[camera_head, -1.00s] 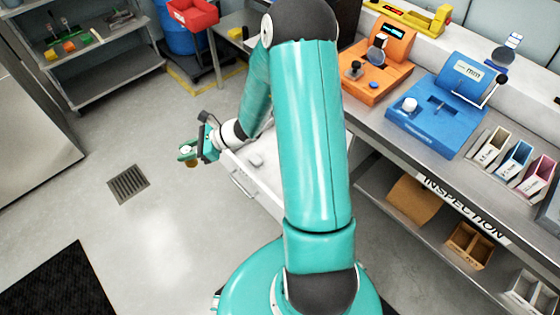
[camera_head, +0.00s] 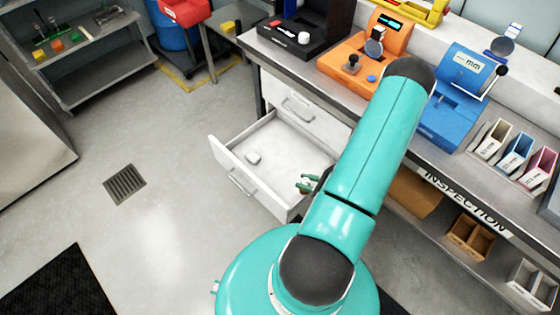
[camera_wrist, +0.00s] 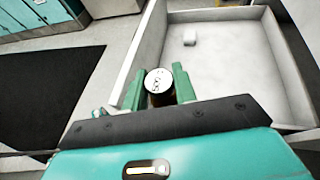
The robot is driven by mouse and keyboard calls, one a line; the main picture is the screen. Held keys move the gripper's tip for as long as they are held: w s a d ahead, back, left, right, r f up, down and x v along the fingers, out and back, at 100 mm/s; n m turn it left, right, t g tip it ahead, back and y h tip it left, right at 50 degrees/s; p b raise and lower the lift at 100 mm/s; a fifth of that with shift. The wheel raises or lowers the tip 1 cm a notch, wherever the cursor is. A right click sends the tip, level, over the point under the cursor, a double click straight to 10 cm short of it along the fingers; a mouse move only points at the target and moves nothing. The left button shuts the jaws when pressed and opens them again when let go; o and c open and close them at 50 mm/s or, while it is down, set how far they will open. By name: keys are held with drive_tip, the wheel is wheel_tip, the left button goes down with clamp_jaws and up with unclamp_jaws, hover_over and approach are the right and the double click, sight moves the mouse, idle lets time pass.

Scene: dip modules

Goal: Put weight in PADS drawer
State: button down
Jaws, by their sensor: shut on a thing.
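My gripper (camera_head: 308,185) is at the near right part of the open white drawer (camera_head: 226,152) in the head view, partly hidden by my arm. In the wrist view my gripper (camera_wrist: 159,90) is shut on a small round weight (camera_wrist: 158,80), with a pale, marked top and a dark side, between its green fingers. The weight is at the drawer's near end in that view; I cannot tell its height above the floor of the drawer. No drawer label is readable.
A closed drawer (camera_head: 297,108) sits above the open one under the steel bench. Black, orange (camera_head: 358,66) and blue (camera_head: 455,85) devices stand on the bench. The floor left of the drawer is clear, with a drain (camera_head: 124,183) and a black mat (camera_head: 48,282).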

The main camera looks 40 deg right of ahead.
drive_tip(key=shift+s+d+f, duration=0.1)
drive_tip(key=shift+s+f, duration=0.05)
drive_tip(key=shift+f, duration=0.1)
drive_tip(key=w+f, duration=0.3)
drive_tip(key=w, duration=0.1)
drive_tip(key=w+f, duration=0.3)
drive_tip(key=w, duration=0.2)
drive_tip(key=w+f, duration=0.3)
drive_tip(key=w, duration=0.1)
drive_tip(key=shift+w+d+f, duration=0.2)
drive_tip(key=shift+w+f, duration=0.05)
drive_tip(key=shift+f, duration=0.05)
drive_tip(key=shift+w+f, duration=0.1)
drive_tip(key=shift+f, duration=1.5)
drive_tip(key=shift+f, duration=0.2)
drive_tip(key=c, duration=1.1)
unclamp_jaws()
drive_tip(key=shift+r, duration=0.1)
